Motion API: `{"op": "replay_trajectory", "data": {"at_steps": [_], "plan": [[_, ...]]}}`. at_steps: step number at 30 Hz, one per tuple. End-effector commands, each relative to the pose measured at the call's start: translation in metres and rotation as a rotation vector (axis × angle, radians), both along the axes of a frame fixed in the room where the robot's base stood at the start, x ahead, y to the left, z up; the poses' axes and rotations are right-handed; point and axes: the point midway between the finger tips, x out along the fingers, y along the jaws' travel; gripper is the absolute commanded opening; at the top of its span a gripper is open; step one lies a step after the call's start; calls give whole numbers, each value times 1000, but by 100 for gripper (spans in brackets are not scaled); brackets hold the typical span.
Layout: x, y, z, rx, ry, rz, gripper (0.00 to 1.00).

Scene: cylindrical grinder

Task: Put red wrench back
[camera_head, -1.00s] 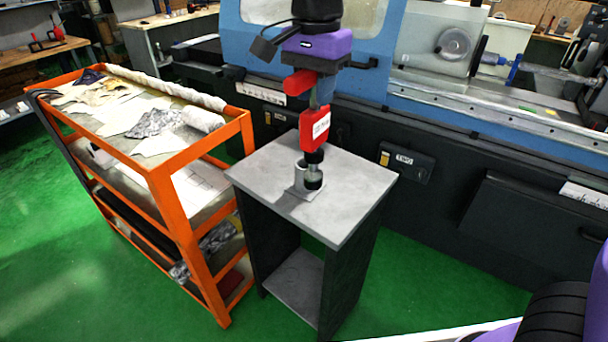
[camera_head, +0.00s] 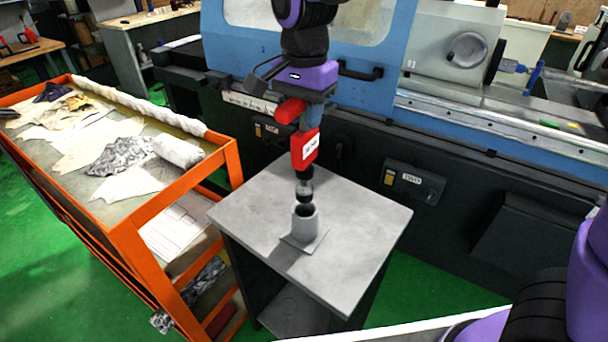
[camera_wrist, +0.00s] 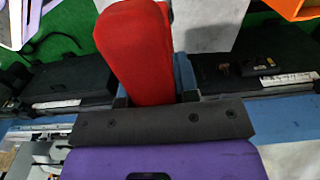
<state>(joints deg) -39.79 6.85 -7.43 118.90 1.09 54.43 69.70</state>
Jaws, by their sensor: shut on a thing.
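The red wrench (camera_head: 305,148) hangs upright below my gripper (camera_head: 312,118), its black and metal lower end pointing down. My gripper is shut on its red upper part. In the wrist view the red handle (camera_wrist: 140,50) fills the space by the blue fingers (camera_wrist: 183,78). A grey round holder (camera_head: 305,224) on a flat base plate stands on the grey table. The wrench's lower end shows right at the holder's top opening. I cannot tell whether it is just above, just behind or slightly inside the rim.
The small grey table (camera_head: 360,225) is otherwise clear. An orange cart (camera_head: 125,225) with cloths and a rolled towel (camera_head: 178,151) stands left. The blue and black grinder (camera_head: 365,60) stands close behind the table.

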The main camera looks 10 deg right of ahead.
Motion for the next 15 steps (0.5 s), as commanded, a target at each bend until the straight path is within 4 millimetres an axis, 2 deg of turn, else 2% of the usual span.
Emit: {"op": "replay_trajectory", "data": {"at_steps": [3,9,15], "plan": [[0,0,-27,-3,3,0,0],[0,0,-63,-2,1,-1,0],[0,0,-79,1,-1,0,0]]}}
